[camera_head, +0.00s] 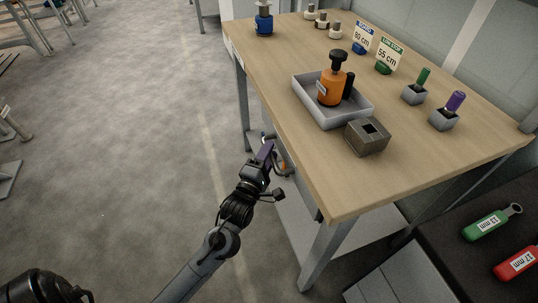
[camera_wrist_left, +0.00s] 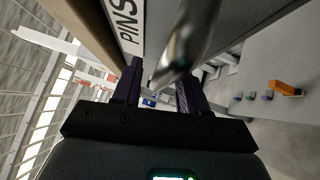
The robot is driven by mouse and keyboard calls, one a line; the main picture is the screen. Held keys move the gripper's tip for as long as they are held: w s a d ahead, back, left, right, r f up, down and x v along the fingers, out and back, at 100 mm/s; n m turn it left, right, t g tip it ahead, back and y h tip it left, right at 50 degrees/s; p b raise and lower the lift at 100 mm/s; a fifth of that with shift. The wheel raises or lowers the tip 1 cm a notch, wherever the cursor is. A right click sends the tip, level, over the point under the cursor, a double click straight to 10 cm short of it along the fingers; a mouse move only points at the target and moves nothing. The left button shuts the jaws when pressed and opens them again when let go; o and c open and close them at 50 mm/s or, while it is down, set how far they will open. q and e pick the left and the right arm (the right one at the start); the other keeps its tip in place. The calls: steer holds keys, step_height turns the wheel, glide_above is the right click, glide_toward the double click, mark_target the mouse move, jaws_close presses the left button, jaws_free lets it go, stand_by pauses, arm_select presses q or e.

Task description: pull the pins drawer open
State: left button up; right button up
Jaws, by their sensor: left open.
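The pins drawer's grey front (camera_wrist_left: 150,30) fills the top of the left wrist view, with a "PINS" label (camera_wrist_left: 124,20) on it. A shiny metal bar handle (camera_wrist_left: 188,42) stands out from it, close to the camera and blurred. My left gripper (camera_wrist_left: 160,90) is open. The handle's end shows between its two dark fingers, closer to the right-hand one; I cannot tell whether they touch. In the head view my left gripper (camera_head: 266,153) is beside the table's left side, below the top, and the drawer front is mostly hidden. My right gripper is not in view.
A dark surface with green (camera_head: 488,224) and red (camera_head: 517,262) tools is at lower right. Floor left of the table is clear.

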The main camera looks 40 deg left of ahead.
arm_select(q)
steer(key=shift+w+d, duration=0.1)
steer(key=shift+d, duration=0.05)
jaws_close()
stand_by(0.4)
